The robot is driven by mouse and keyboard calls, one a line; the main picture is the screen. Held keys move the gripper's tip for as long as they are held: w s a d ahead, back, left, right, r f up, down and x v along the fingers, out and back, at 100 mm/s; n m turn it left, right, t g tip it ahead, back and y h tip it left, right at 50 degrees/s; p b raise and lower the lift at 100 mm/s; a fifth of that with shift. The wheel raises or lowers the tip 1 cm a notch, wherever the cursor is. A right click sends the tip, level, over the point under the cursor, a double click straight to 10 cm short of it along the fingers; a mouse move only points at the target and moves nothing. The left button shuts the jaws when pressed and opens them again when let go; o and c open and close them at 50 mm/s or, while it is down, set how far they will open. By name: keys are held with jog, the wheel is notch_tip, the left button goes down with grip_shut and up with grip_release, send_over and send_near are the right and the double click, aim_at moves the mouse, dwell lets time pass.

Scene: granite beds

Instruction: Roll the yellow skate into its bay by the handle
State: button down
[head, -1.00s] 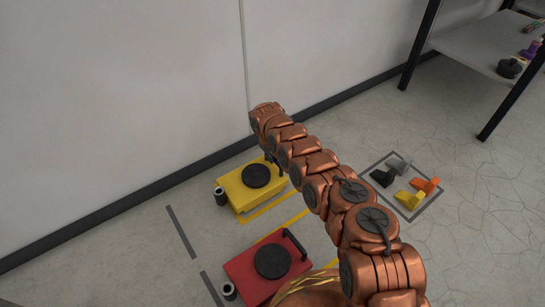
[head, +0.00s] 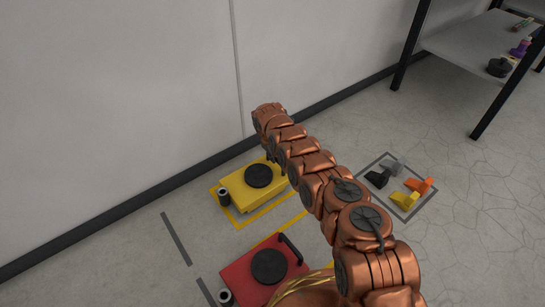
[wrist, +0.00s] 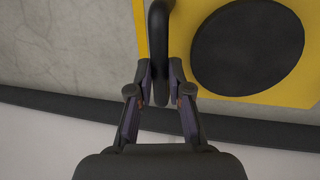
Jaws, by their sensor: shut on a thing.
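The yellow skate (head: 250,193) is a low flat cart with a round black pad on top; it also shows in the wrist view (wrist: 230,92). It stands on the floor near the wall, within the yellow bay outline (head: 227,213), whose left and front lines show. The outline's far side is hidden by the skate and arm, so I cannot tell the exact fit there. My gripper (wrist: 161,82) is shut on the skate's black handle (wrist: 159,45), one finger on each side of the bar. In the head view my arm hides most of the handle.
A red skate (head: 255,283) with a black handle stands in front. Dark floor strips (head: 176,238) lie at left. Several coloured blocks (head: 405,198) sit in a dark outlined square at right. A metal shelf (head: 470,48) stands at back right. The wall's black skirting (head: 170,186) runs close behind.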

jog(key=c, duration=1.1)
grip_release()
jog(key=shift+w+d, duration=0.15)
jog(key=shift+d, duration=0.05)
jog(key=shift+a+r, duration=0.15)
jog(key=shift+r, duration=0.7)
jog(key=shift+s+a+r, duration=0.1)
jog(key=shift+s+r, duration=0.1)
jog(key=shift+r, duration=0.45)
notch_tip(320, 180, up, 9)
jog(key=s+a, duration=0.1)
jog(key=shift+a, duration=0.2)
jog(key=shift+f, duration=0.1)
